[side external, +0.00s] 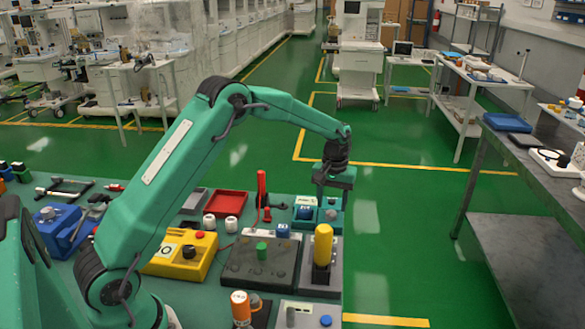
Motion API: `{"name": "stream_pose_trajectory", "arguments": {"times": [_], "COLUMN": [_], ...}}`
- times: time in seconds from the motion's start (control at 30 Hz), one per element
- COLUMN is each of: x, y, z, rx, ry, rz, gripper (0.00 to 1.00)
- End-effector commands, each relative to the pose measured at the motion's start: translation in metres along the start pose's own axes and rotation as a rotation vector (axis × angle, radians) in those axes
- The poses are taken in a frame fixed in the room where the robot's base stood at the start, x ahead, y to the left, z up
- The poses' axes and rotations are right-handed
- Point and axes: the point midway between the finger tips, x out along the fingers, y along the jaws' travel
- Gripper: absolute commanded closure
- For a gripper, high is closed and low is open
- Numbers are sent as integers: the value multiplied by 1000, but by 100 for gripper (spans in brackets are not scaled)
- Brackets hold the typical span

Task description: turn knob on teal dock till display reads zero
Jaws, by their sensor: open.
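The teal dock (329,226) stands at the far right corner of the green worktable. A small round shape, perhaps the knob, shows under the jaws. The gripper partly hides it, and I cannot tell whether the fingers touch it.
Close by stand a red upright tool (262,190), a red tray (229,204), a yellow cylinder (323,245) on a dark stand, a dark plate (247,270) with a green knob, and a yellow box (178,260). Open green floor lies beyond the table's right edge.

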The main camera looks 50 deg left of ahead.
Motion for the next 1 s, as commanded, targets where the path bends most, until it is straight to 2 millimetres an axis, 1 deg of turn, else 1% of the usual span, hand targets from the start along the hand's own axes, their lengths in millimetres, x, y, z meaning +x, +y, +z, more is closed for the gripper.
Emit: {"name": "stream_pose_trajectory", "arguments": {"times": [0.1, 0.23, 0.4, 0.63, 0.77, 0.8, 0.87, 1.0], "x": [14, 24, 29, 29, 29, 29, 29, 29], "y": [0, 0, 0, 0, 0, 0, 0, 0], "z": [0, 0, 0, 0, 0, 0, 0, 0], "rx": [0, 0, 0, 0, 0, 0, 0, 5], "ry": [-1, -1, 1, 1, 1, 1, 1, 0], "rz": [-1, -1, 0, 0, 0, 0, 0, 0], "gripper": [50, 50, 50, 50, 75, 83, 94, 94]}}
